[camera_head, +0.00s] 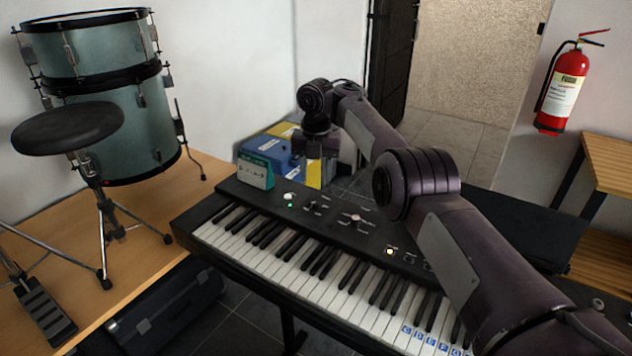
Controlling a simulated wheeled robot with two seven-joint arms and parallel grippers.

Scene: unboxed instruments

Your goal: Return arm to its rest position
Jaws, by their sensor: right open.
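My right arm reaches in from the lower right, over the keyboard (300,262), with its elbow above the keyboard's right part. My right gripper (313,168) points down beyond the keyboard's back edge, in front of the blue and yellow boxes (262,148). It is open, small in the picture, and I see nothing held in it. A small green box-shaped item (255,171) stands on the back left of the keyboard, left of the gripper and apart from it. My left gripper is out of view.
Stacked drums (125,120) and a black stool (68,128) stand on a wooden platform (145,265) at left. A fire extinguisher (565,92) hangs on the right wall above a wooden shelf (612,165). A dark case (165,310) lies below the keyboard. A doorway opens behind.

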